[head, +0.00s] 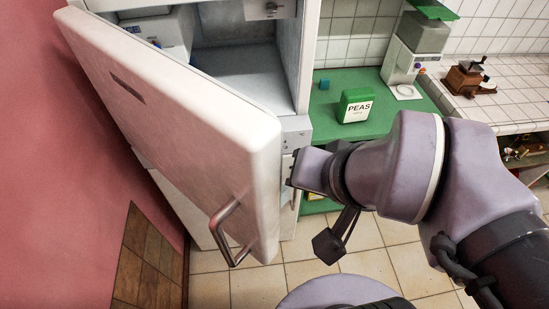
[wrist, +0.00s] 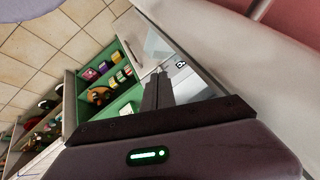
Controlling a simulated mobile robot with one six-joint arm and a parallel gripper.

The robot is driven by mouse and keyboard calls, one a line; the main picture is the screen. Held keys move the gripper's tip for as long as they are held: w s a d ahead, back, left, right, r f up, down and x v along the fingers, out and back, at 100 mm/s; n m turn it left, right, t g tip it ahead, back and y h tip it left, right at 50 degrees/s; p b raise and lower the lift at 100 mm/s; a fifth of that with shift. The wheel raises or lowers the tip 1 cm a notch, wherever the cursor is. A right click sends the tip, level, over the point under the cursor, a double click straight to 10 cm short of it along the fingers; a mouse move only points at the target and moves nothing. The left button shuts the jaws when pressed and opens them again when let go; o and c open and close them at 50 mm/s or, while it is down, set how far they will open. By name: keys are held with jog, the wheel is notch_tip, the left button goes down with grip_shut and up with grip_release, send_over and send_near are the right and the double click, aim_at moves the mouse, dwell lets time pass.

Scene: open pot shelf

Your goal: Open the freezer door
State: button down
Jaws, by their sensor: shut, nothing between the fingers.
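The white freezer door (head: 190,110) stands swung wide open toward the left, away from the freezer body (head: 306,60). Its curved metal handle (head: 226,236) is on the door's outer face near the free edge, at the lower middle of the head view. The freezer compartment (head: 243,72) is exposed behind the door. My gripper (head: 291,169) is to the right of the door's free edge, in front of the cabinet, apart from the handle. In the wrist view my gripper (wrist: 157,85) has its fingers together with nothing between them. A pale panel, seemingly the door, fills the upper right there.
A green counter (head: 375,83) with a green PEAS box (head: 356,105) and a white appliance (head: 408,55) stands right of the freezer. A coffee grinder (head: 468,77) sits on the tiled counter. A pink wall (head: 40,180) borders the left. Tiled floor (head: 370,265) is clear below.

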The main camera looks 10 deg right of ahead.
notch_tip(320, 180, up, 13)
jog(key=w+p, duration=0.1)
jog(key=p, duration=0.9)
jog(key=w+d+f+m+g+b, duration=0.15)
jog(key=w+f+m+g, duration=0.55)
jog(key=w+f, duration=0.7)
jog(key=shift+g, duration=0.6)
jog(key=s+a+f, duration=0.1)
jog(key=s+f, duration=0.1)
jog(key=f, duration=0.1)
jog(key=s+a+f+b, duration=0.1)
jog(key=s+a+f, duration=0.1)
jog(key=f, duration=0.2)
jog(key=s+a+f, duration=0.2)
jog(key=f, duration=0.2)
jog(key=shift+f+b, duration=0.2)
jog(key=shift+b, duration=0.1)
jog(key=shift+a, duration=0.1)
jog(key=shift+s, duration=0.1)
